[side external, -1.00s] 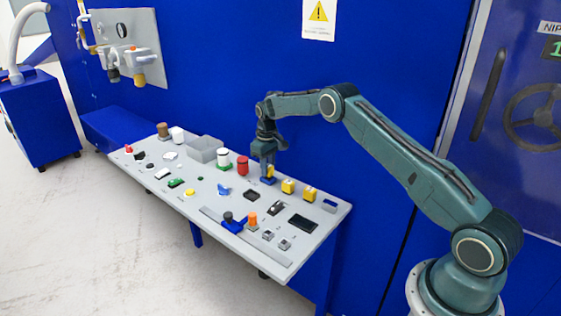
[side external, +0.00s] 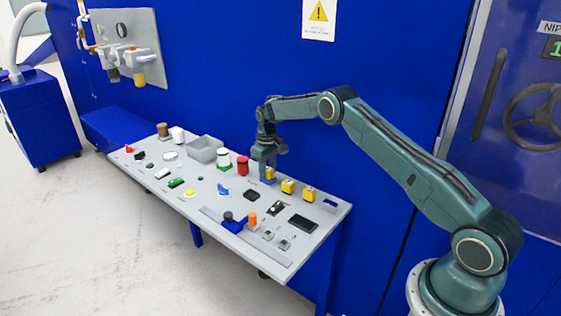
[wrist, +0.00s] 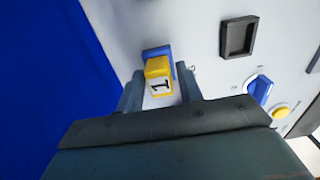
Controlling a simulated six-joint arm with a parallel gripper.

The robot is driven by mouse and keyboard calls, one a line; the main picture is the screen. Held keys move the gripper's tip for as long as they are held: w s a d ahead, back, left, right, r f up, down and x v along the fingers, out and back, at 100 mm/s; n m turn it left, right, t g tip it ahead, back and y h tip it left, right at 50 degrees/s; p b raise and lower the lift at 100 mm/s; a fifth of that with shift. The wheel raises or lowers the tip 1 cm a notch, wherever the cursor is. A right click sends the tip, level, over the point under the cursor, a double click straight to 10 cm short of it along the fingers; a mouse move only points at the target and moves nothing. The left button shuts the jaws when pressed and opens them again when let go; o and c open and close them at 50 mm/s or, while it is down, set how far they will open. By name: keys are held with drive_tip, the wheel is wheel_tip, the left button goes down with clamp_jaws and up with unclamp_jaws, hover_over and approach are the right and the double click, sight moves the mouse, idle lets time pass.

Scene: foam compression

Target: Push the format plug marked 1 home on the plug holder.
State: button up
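The yellow format plug marked 1 (wrist: 159,68) sits at a blue plug holder (wrist: 154,51) in the wrist view. In the side external view the yellow plug (side external: 269,174) shows at the left of a row of yellow plugs. My gripper (wrist: 160,78) is open, with one finger on each side of the plug and a small gap showing on both sides. In the side external view my gripper (side external: 269,170) is down over the plug. I cannot tell how deep the plug is seated.
Two more yellow plugs (side external: 288,187) (side external: 309,194) stand to the right. A red-topped cylinder (side external: 242,165) stands close on the left. A black recess (wrist: 238,37) and a blue part (wrist: 260,90) lie nearby. The blue wall (side external: 210,90) is behind the table.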

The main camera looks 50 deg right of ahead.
sight(268, 168)
drive_tip(key=shift+o, duration=0.8)
wheel_tip(268, 168, up, 14)
idle(0.3)
